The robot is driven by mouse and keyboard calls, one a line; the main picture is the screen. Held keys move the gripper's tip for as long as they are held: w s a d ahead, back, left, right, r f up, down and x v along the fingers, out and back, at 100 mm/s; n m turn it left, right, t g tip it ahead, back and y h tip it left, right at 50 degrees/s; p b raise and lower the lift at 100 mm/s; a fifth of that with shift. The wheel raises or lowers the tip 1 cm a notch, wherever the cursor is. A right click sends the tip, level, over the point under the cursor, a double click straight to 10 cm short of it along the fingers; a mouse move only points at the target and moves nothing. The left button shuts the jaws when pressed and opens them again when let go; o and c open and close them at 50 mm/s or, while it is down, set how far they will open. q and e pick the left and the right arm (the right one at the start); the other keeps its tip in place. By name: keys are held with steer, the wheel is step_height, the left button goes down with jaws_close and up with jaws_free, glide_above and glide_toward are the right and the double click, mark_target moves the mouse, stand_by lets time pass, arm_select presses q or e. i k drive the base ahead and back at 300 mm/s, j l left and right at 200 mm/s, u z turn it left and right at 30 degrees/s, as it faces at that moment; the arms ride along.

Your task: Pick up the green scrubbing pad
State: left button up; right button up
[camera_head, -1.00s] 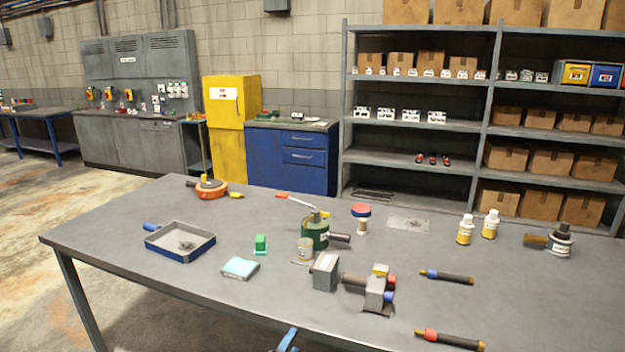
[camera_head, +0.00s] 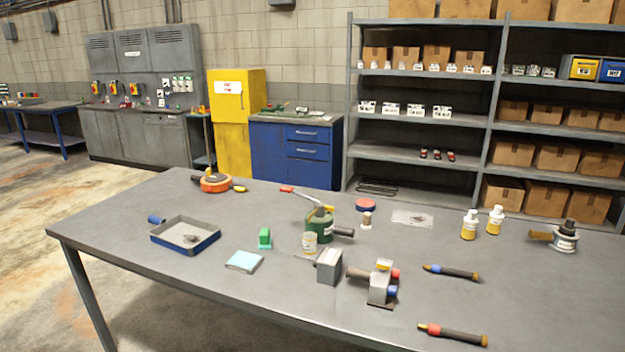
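A small green block (camera_head: 265,238) stands upright on the grey workbench (camera_head: 140,208), left of the middle. It looks most like the green scrubbing pad, but it is too small to be sure. A flat pale teal pad or folded cloth (camera_head: 244,261) lies just in front of it and to its left. Both are uncovered, and nothing touches them. Neither of my grippers is in view.
A blue-rimmed tray (camera_head: 208,244) lies to the left. A green canister (camera_head: 319,228), a small jar (camera_head: 310,243) and a grey block (camera_head: 329,267) stand to the right. An orange tool (camera_head: 214,183) lies behind. The bench's front left is clear.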

mark_target(264, 240)
steer(key=j+z, duration=0.15)
steer(key=z, duration=0.2)
steer(key=j+z, duration=0.55)
steer(key=j, duration=0.5)
steer(key=j+z, duration=0.2)
steer(key=j, duration=0.55)
steer(key=k+j+z, duration=0.25)
steer(key=j, duration=0.45)
steer(key=i, duration=0.1)
